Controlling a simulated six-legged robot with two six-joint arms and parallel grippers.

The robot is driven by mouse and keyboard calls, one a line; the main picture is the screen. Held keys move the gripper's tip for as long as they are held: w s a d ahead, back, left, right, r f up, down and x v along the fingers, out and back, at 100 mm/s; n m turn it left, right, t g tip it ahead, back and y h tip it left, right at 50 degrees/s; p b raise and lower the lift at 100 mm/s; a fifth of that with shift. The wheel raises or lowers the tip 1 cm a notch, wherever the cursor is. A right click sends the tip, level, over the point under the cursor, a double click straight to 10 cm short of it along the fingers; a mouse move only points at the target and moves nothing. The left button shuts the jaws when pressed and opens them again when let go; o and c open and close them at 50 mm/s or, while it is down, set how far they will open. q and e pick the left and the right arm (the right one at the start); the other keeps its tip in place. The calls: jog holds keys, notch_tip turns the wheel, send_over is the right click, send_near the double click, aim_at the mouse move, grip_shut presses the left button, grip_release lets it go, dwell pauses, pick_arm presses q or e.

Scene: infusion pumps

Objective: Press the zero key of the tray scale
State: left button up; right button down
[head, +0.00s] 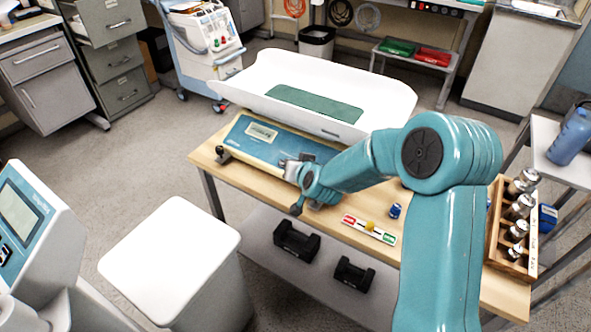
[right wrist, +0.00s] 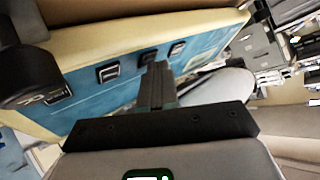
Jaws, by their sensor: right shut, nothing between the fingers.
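The tray scale has a wide white pan (head: 390,98) and a blue front panel (head: 240,143) with a display (head: 262,131). In the right wrist view the blue panel (right wrist: 88,95) carries a row of dark keys: one to the left (right wrist: 108,73), one behind my fingertips (right wrist: 148,56) and one to the right (right wrist: 177,48). Their labels are too small to read. My right gripper (head: 287,166) is shut and empty, low over the panel's front. Its fingers (right wrist: 157,72) partly cover the middle key; I cannot tell whether they touch it. My left gripper is not in view.
A green mat (head: 315,103) lies in the pan. On the wooden table are a red-and-green bar (head: 369,229), a small blue item (head: 395,210) and a wooden rack of metal cylinders (head: 510,262). A black knob (head: 222,155) stands at the panel's left end.

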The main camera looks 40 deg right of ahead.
jog(key=shift+f, duration=0.1)
dwell(0.4)
jog(key=shift+s+a+r+p, duration=0.1)
jog(key=shift+a+r+p, duration=0.15)
jog(key=shift+r+p, duration=0.35)
jog(key=shift+r, duration=0.15)
jog(key=r+p, duration=0.1)
jog(key=a+r+p, duration=0.1)
jog(key=r, duration=0.1)
jog(key=r+p, duration=0.1)
jog(key=p, duration=0.1)
jog(key=shift+s+a+r, duration=0.25)
jog(key=shift+s+a, duration=0.15)
dwell(0.4)
